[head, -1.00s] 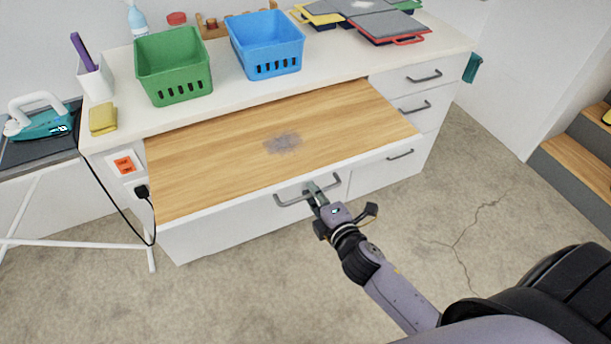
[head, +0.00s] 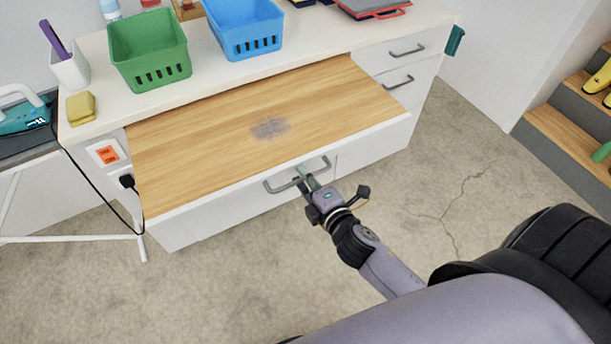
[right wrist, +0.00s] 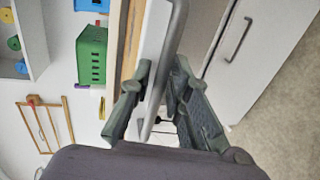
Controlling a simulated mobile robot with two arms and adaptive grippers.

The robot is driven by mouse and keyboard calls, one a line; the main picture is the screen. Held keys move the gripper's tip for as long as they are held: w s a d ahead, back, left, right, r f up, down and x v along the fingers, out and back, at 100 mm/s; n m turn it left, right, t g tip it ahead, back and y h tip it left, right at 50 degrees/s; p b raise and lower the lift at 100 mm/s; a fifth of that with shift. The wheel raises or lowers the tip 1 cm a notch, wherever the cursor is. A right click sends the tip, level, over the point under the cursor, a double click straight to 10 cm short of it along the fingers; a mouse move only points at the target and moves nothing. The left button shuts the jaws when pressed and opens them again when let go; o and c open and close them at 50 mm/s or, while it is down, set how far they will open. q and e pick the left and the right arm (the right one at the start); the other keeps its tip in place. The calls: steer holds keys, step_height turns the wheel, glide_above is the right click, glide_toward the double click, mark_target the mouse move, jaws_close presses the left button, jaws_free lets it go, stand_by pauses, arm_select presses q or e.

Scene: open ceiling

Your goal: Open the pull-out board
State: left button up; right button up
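The pull-out board (head: 200,165) is a wood-topped panel with a white front, drawn well out of the white cabinet. A grey smudge (head: 269,128) marks its top. Its grey bar handle (head: 279,188) is on the front face. My right gripper (head: 304,173) is at the middle of this handle. In the right wrist view the handle bar (right wrist: 176,40) passes between the two fingers of my right gripper (right wrist: 163,75), which close around it. My left gripper is not in view.
A green basket (head: 148,50), a blue basket (head: 243,28) and a yellow sponge (head: 81,107) stand on the countertop (head: 200,75). Drawers with handles (head: 407,50) are at the right. An iron (head: 22,118) stands left. Wooden steps (head: 570,130) are at far right. The floor in front is clear.

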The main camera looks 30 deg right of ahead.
steer(key=v, duration=1.2)
steer(key=s+f+m+g, duration=0.2)
steer(key=s+f+m, duration=0.1)
steer(key=f, duration=0.8)
steer(key=s+f+m+g, duration=0.3)
steer(key=f, duration=0.8)
steer(key=s+f+m+g, duration=0.2)
steer(key=s+f, duration=0.1)
steer(key=f, duration=0.7)
steer(key=s+d+f+m+g, duration=0.1)
steer(key=s+f+m+g, duration=0.6)
steer(key=s+f, duration=0.9)
steer(key=s+m, duration=0.1)
steer(key=s, duration=0.2)
steer(key=shift+d+g+h, duration=0.3)
steer(key=shift+d, duration=0.05)
